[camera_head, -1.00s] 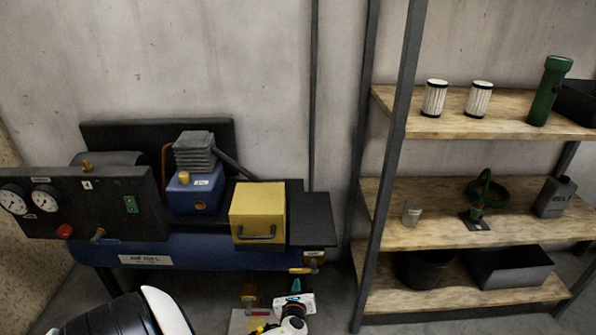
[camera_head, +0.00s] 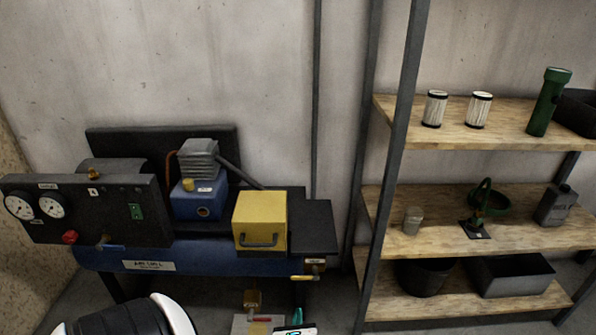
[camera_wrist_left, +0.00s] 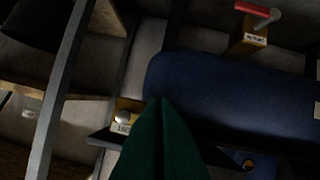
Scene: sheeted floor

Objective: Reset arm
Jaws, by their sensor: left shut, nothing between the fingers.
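My left gripper (camera_head: 298,317) shows only as a small teal and white piece at the bottom edge of the head view, in front of the compressor bench. In the left wrist view its two green fingers (camera_wrist_left: 160,112) lie together, shut, with nothing between them. Behind them is the dark blue tank (camera_wrist_left: 225,95), which also shows in the head view (camera_head: 215,262). The fingertips appear in front of the tank; the gap to it is unclear. My right gripper is not in view.
A yellow box (camera_head: 260,220) and a blue compressor pump (camera_head: 198,203) sit above the tank. A black gauge panel (camera_head: 85,210) stands at left. A shelf rack (camera_head: 480,125) holding filters, a green flashlight and bins stands at right. A red-handled valve (camera_wrist_left: 256,32) is near the tank.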

